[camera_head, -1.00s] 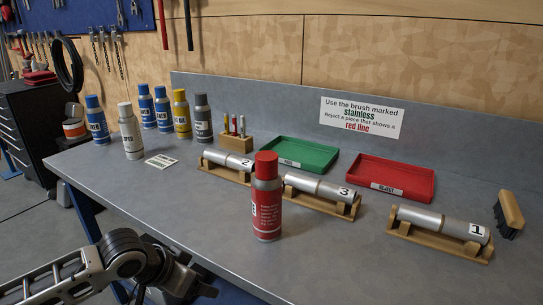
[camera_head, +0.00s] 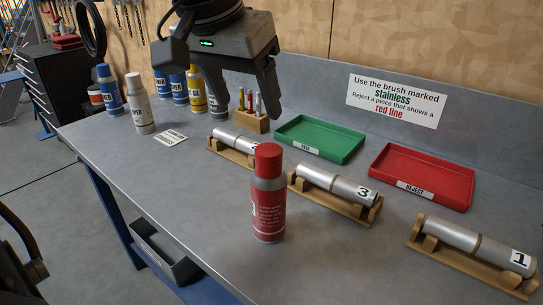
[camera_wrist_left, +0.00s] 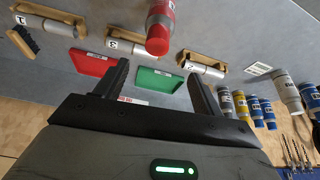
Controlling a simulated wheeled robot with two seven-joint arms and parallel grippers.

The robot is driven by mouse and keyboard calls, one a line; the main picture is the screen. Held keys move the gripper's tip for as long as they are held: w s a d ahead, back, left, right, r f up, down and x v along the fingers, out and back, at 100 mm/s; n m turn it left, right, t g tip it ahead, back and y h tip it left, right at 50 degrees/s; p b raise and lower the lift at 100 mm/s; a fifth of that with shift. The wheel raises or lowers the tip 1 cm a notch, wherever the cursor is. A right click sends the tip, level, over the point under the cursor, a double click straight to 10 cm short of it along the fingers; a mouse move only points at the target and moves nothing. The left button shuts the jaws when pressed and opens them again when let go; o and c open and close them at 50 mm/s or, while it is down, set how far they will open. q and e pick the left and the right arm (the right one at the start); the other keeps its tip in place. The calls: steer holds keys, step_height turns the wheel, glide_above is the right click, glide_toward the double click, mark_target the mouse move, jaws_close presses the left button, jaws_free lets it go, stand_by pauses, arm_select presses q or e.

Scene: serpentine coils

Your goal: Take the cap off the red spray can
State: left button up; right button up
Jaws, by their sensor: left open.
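The red spray can (camera_head: 268,208) stands upright near the front of the grey workbench, with its red cap (camera_head: 268,160) on top. In the left wrist view the can (camera_wrist_left: 161,10) and its cap (camera_wrist_left: 158,40) show upside down at the top, just beyond the fingertips. My left gripper (camera_head: 246,112) is open and empty, raised above the bench, fingers pointing down. In the head view it shows above and behind the can, and nothing is between its fingers (camera_wrist_left: 158,72). My right gripper is in neither view.
Metal tubes on wooden cradles (camera_head: 336,197) stand behind and right of the can. A green tray (camera_head: 343,150) and a red tray (camera_head: 447,196) lie farther back. Other spray cans (camera_head: 139,105) and a marker block (camera_head: 250,122) stand at the back left. The bench left of the can is clear.

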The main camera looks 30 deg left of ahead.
mark_target(267, 151)
arm_select(q)
steer(key=x, duration=0.8)
steer(key=shift+b, duration=0.35)
steer(key=x, duration=0.5)
steer(key=shift+d+f, duration=0.1)
steer(key=shift+d, duration=0.1)
steer(key=c, duration=1.1)
